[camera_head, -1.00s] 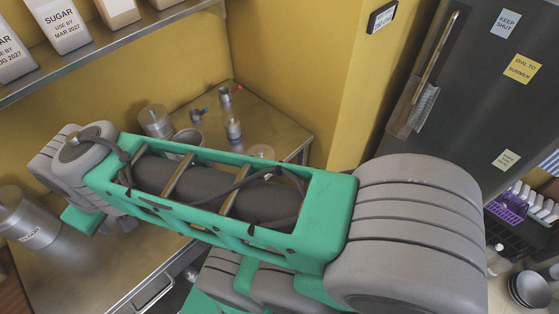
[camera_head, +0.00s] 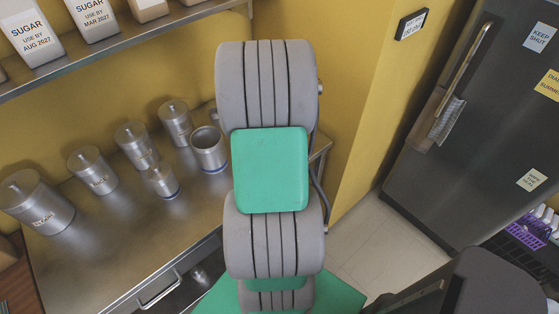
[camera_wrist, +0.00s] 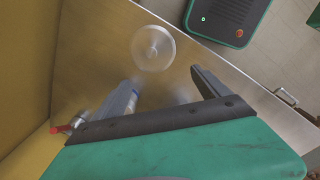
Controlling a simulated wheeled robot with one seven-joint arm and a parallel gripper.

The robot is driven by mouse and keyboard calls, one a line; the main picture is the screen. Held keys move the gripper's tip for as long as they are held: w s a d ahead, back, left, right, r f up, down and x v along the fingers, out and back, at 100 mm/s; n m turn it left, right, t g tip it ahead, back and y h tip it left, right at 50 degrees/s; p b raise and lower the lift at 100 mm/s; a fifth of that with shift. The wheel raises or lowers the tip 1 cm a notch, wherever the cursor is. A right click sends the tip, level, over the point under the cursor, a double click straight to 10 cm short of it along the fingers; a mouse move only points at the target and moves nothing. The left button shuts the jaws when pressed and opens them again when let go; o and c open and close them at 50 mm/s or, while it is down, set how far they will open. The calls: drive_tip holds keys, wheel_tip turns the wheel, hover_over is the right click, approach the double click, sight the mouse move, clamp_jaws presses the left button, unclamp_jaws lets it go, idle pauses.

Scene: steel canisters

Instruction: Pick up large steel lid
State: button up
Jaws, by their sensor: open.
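The large steel lid (camera_wrist: 153,47) is a pale round disc with a small knob in its centre. It lies flat on the steel counter in the wrist view, just beyond my fingertips. My gripper (camera_wrist: 163,76) is open, with the lid apart from its fingers. In the head view my arm hides both the lid and my gripper. An open steel canister (camera_head: 208,148) without a lid stands on the counter left of my arm.
Several lidded steel canisters, including one at the far left (camera_head: 38,203), stand along the counter (camera_head: 110,240). A shelf (camera_head: 130,50) runs above them. A red-ended item (camera_wrist: 62,129) lies near the yellow wall. A dark fridge (camera_head: 450,130) stands right.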

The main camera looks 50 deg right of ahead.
drive_tip(key=shift+o, duration=1.3)
drive_tip(key=shift+n, duration=0.3)
drive_tip(key=s+d+f, duration=0.2)
drive_tip(key=f, duration=0.1)
drive_tip(key=shift+d, duration=0.2)
wheel_tip(320, 180, down, 7)
drive_tip(key=shift+w+r+p, duration=0.15)
drive_tip(key=shift+r+p, duration=0.05)
drive_tip(key=shift+p, duration=0.85)
drive_tip(key=c, duration=1.1)
